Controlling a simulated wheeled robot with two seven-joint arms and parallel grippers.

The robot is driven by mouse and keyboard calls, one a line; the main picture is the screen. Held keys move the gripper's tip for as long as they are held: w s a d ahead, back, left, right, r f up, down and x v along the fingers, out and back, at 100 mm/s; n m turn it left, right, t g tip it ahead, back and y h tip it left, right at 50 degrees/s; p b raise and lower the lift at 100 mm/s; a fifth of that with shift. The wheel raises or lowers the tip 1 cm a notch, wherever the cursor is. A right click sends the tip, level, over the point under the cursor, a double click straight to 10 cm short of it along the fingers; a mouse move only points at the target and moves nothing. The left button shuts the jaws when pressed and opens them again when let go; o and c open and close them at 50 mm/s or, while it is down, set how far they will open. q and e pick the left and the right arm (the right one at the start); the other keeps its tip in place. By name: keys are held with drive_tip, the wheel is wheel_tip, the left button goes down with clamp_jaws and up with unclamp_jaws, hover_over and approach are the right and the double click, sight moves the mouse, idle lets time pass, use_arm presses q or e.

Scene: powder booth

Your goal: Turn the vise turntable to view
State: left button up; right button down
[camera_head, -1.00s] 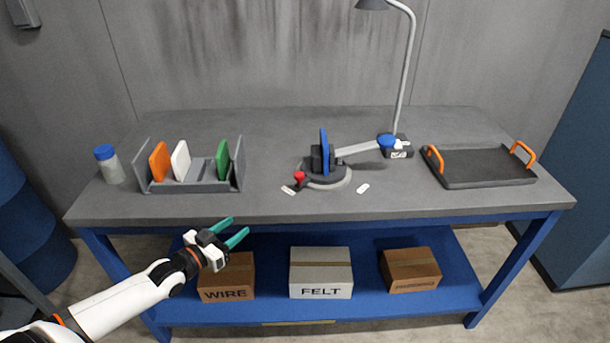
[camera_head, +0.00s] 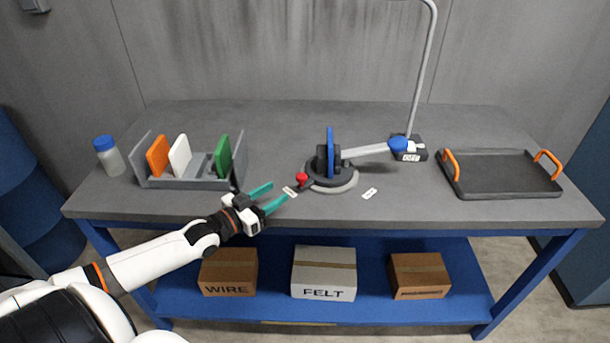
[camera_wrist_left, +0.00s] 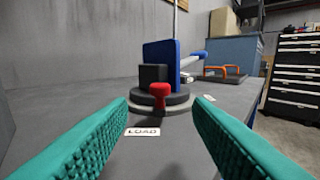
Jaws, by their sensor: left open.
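The vise turntable (camera_head: 331,179) is a dark disc on a grey ring near the middle of the bench, with a black vise block and an upright blue plate (camera_head: 330,152) on top. A red knob (camera_head: 301,178) stands at its left front edge; it also shows in the left wrist view (camera_wrist_left: 159,95), ahead between my fingers. A white label (camera_wrist_left: 142,132) reading "LOAD" lies on the bench just before it. My left gripper (camera_head: 275,198) is open and empty, its teal fingers at the bench's front edge, pointing right toward the knob and apart from it. My right gripper is not in view.
A grey rack (camera_head: 190,181) with orange, white and green plates stands at left beside a blue-capped bottle (camera_head: 109,156). A blue-ended arm (camera_head: 370,150) reaches from the turntable toward the lamp base (camera_head: 409,148). A black tray (camera_head: 502,174) lies at right. Boxes sit on the lower shelf.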

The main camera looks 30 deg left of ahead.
sight(297, 179)
use_arm(q)
drive_tip(key=x, duration=1)
drive_tip(key=shift+w, duration=0.1)
clamp_jaws()
